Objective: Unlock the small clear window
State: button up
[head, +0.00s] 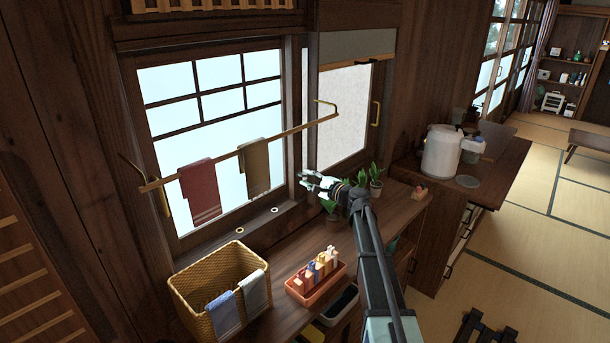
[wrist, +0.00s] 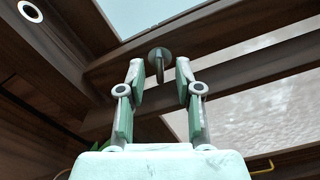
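The clear window (head: 215,117) with dark bars fills the left of the head view; its glass (wrist: 145,14) also shows at the top of the wrist view. A small dark knob-like latch (wrist: 160,54) sits on the wooden frame between the clear pane and a frosted pane. My gripper (head: 304,179) is at the lower right corner of the clear window. In the wrist view my gripper (wrist: 160,70) is open, and its two fingertips stand on either side of the latch, with gaps visible. The latch is too small to make out in the head view.
The frosted window (head: 343,115) stands to the right. Potted plants (head: 375,180) are beside my arm. A wicker basket (head: 196,300) and an orange tray (head: 298,292) occupy the counter below.

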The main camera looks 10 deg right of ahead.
jog(key=shift+x, duration=0.9)
grip_shut()
